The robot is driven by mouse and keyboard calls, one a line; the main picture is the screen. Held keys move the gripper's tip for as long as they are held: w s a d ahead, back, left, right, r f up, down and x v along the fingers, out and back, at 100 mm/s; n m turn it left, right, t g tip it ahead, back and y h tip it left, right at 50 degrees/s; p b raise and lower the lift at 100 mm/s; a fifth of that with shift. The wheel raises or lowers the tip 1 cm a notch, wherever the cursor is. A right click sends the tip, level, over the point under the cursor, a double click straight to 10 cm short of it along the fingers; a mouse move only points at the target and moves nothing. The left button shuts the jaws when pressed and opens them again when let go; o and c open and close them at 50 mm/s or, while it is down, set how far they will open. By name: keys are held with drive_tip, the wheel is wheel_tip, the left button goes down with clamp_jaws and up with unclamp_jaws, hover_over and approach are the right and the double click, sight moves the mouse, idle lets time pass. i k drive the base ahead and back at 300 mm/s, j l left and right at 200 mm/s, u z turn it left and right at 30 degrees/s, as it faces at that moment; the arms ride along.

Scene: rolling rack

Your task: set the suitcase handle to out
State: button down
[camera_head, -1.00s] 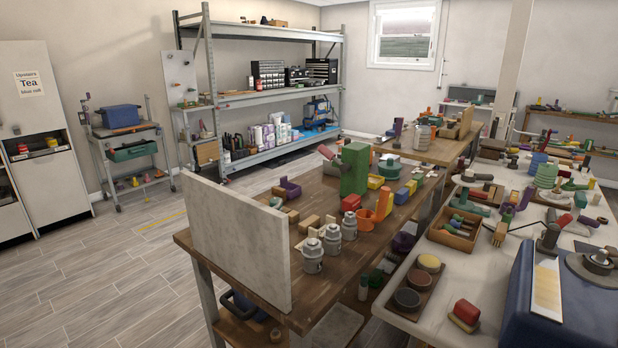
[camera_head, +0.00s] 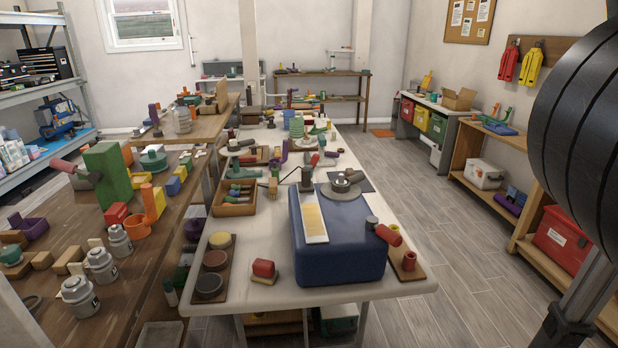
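I cannot surely identify a suitcase. A large dark blue box with rounded edges (camera_head: 338,245) lies at the near end of the white table and may be it, but I cannot tell. A pale yellow strip in a light frame (camera_head: 314,217) and a grey round fitting (camera_head: 345,183) are on its top. No pull-out handle can be made out on it. Dark parts, probably of my arm, fill the right edge of the view; my gripper's fingers do not show.
The white table (camera_head: 205,298) is crowded with small parts. A wooden workbench (camera_head: 128,290) with grey canisters (camera_head: 102,265) stands to the left. Wooden shelving (camera_head: 474,150) with a red case (camera_head: 562,238) is at the right. Open floor (camera_head: 430,205) runs between table and shelving.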

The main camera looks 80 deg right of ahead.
sight(306, 184)
drive_tip(key=z, duration=1.55)
drive_tip(key=i+j+z, duration=0.15)
drive_tip(key=z, duration=0.2)
drive_tip(key=j+z, duration=0.3)
drive_tip(key=i, duration=0.2)
